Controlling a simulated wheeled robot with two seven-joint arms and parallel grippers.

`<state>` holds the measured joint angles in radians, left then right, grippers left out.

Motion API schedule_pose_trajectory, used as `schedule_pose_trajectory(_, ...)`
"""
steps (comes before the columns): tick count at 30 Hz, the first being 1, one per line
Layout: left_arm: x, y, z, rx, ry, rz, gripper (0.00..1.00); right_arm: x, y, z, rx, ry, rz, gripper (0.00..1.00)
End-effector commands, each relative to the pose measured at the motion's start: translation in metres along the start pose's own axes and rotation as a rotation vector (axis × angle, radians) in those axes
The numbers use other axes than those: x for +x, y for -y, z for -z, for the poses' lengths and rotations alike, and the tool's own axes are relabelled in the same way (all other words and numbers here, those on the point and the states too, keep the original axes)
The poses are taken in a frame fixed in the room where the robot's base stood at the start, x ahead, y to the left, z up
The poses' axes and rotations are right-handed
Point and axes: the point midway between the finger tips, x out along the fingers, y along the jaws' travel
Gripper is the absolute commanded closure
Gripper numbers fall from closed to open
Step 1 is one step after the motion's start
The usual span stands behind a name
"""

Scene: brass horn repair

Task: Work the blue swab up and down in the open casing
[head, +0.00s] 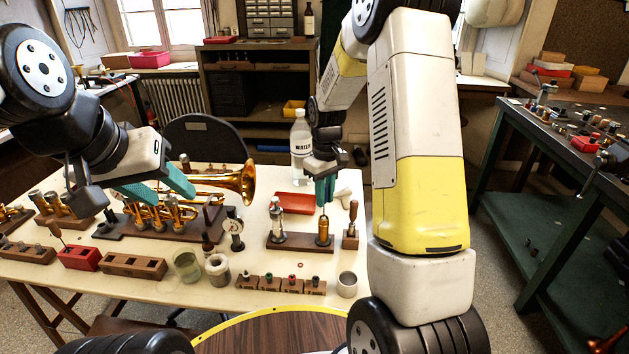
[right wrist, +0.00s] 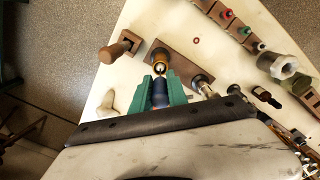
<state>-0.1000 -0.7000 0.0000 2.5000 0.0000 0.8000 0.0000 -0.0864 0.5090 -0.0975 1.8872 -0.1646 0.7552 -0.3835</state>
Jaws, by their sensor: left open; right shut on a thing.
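My right gripper (head: 325,192) points down over a wooden stand (head: 292,243) on the bench. Its teal fingers are shut on the dark blue swab (right wrist: 160,93), which shows between them in the right wrist view. Just past the fingertips is the brass casing (right wrist: 160,58), upright on the stand; it also shows in the head view (head: 323,232). A pale piece shows at the casing's mouth; how deep the swab sits is hidden. My left gripper (head: 172,198) is open and empty, above the trumpet (head: 160,215) on the left.
A silver valve part (head: 277,220) stands beside the brass casing on the same stand. A wooden-handled tool in a block (head: 351,228) is close on the right. A red tray (head: 294,203) and a water bottle (head: 300,135) are behind. Small labelled blocks (head: 282,284) and a cup (head: 347,285) are in front.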

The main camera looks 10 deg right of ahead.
Motion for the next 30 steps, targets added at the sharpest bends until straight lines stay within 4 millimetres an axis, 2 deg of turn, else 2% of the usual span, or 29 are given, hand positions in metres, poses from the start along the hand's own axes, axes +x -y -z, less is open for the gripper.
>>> schedule_pose_trajectory(5, 0.000, 0.000, 0.000, 0.000, 0.000, 0.000, 0.53, -0.005, 0.000, 0.000, 0.000, -0.001, -0.001, 1.00)
schedule_pose_trajectory(18, 0.000, 0.000, 0.000, 0.000, 0.000, 0.000, 0.53, -0.034, 0.000, 0.001, 0.000, -0.003, -0.002, 1.00)
schedule_pose_trajectory(30, 0.000, 0.000, 0.000, 0.000, 0.000, 0.000, 0.53, -0.035, 0.000, 0.000, 0.000, -0.001, -0.001, 1.00)
